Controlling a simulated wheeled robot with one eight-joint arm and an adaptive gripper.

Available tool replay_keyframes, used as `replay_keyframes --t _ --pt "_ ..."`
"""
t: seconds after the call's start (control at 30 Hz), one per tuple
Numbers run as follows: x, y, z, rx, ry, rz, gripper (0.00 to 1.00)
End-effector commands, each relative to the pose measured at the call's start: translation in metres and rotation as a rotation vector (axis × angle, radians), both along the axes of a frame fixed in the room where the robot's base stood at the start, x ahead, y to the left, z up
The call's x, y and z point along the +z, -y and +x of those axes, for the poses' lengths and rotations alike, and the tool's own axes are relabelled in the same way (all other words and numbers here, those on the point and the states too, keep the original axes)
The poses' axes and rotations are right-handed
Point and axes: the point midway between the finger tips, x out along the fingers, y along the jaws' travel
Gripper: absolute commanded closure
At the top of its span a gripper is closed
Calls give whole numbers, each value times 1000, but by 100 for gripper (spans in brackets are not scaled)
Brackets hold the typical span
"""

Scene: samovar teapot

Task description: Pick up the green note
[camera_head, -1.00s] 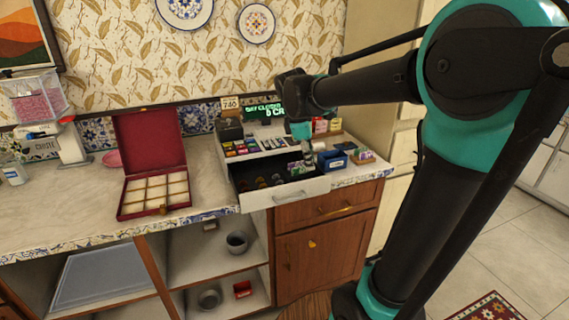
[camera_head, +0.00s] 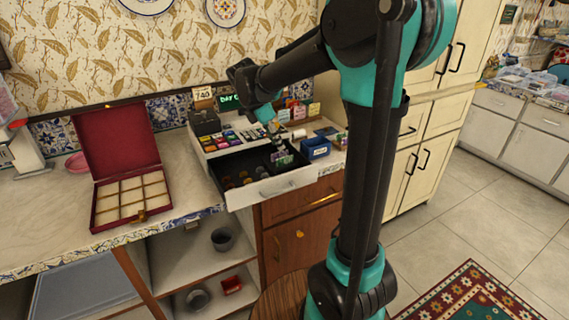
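An open cash drawer (camera_head: 262,190) pulls out from the register on the counter. Dark round items lie in its left part, and small upright slips, purple and greenish, show in its right part (camera_head: 281,158). I cannot tell for sure which is the green note. My gripper (camera_head: 275,136) points down over the back right of the drawer, close above the slips. Its fingers are too small and dark to tell open from shut, or whether they touch anything.
A red box (camera_head: 130,190) with an open lid and cream compartments stands to the left on the counter. A small blue box (camera_head: 315,148) is just right of the drawer. Open shelves (camera_head: 205,262) with grey bowls lie below.

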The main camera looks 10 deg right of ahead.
Motion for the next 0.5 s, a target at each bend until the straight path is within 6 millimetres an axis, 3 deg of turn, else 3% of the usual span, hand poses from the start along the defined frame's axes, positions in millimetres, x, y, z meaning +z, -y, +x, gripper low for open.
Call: replay_keyframes --t 0.27,0.5 --pt "-19 7 1 0 0 0 73" --pt "-50 19 -2 -2 1 0 73"
